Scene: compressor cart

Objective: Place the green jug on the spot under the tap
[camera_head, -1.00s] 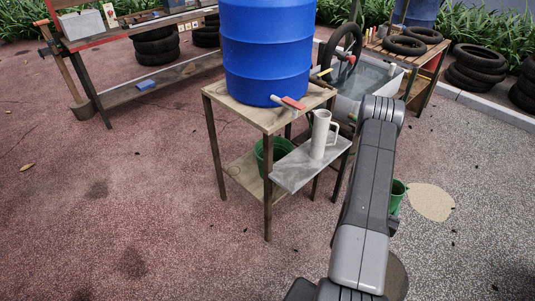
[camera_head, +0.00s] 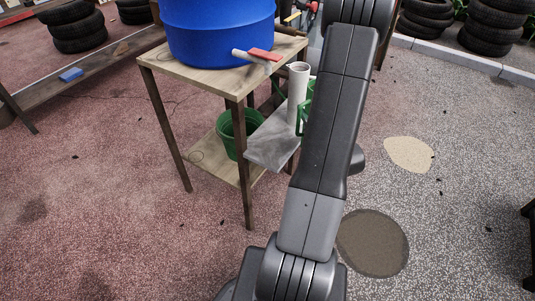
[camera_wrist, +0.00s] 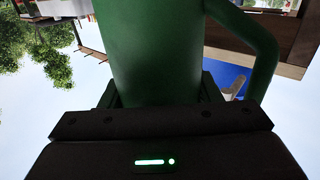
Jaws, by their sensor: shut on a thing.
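The green jug (camera_wrist: 150,50) fills the middle of the wrist view, its handle (camera_wrist: 262,45) to the right. My gripper (camera_wrist: 160,98) is shut on it. In the head view my arm hides the gripper and most of the jug; a green strip (camera_head: 303,117) shows beside the white jug. The tap (camera_head: 262,55), with a red lever, sticks out from the blue barrel (camera_head: 218,30). A grey shelf (camera_head: 270,150) lies below the tap's side of the stand. I cannot tell whether the green jug touches it.
A white jug (camera_head: 297,95) stands upright on the grey shelf, close to the green one. A wooden stand (camera_head: 160,62) bears the barrel; a green bucket (camera_head: 230,135) sits on its lower board. Tyres (camera_head: 75,30) lie at the back.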

